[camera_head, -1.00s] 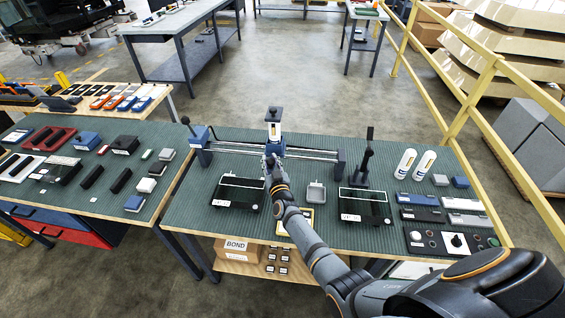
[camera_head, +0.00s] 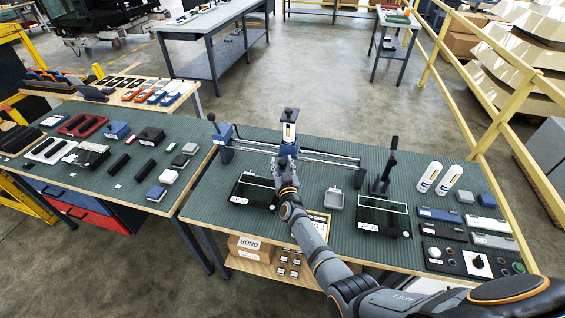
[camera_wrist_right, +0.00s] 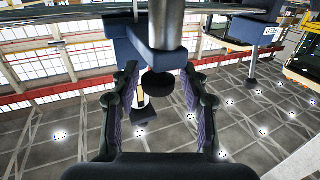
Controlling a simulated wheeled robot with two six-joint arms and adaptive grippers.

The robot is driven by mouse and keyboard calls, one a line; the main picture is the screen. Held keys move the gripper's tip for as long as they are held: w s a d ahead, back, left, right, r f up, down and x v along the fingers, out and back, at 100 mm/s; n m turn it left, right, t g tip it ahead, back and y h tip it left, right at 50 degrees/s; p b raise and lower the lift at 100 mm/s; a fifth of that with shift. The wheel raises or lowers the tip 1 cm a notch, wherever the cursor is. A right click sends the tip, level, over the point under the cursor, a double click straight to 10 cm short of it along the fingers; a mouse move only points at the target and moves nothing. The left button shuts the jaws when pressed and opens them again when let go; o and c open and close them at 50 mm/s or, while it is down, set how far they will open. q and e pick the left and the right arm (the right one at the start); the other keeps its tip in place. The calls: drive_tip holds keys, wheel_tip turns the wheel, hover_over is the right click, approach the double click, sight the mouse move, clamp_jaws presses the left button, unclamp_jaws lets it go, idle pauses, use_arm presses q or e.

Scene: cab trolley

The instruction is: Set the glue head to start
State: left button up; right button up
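The glue head (camera_head: 289,132) is a blue carriage with an upright cartridge on a two-rod rail (camera_head: 325,155). A dark round knob (camera_wrist_right: 158,84) under a blue bracket (camera_wrist_right: 140,45) lies between or just beyond the fingertips. I see no finger touching the knob. My left gripper is out of view.
A blue end block (camera_head: 222,135) with a lever stands at the rail's left end. A black stand (camera_head: 384,172), white cartridges (camera_head: 430,177) and a control panel (camera_head: 470,258) are to the right.

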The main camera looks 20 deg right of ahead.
drive_tip(key=shift+o, duration=0.2)
drive_tip(key=shift+w+r, duration=0.1)
drive_tip(key=shift+r, duration=0.1)
drive_tip(key=shift+s+f, duration=0.1)
drive_tip(key=shift+s, duration=0.25)
drive_tip(key=s+a, duration=0.1)
drive_tip(key=s, duration=1)
drive_tip(key=shift+s+a, duration=0.15)
drive_tip(key=shift+a, duration=0.25)
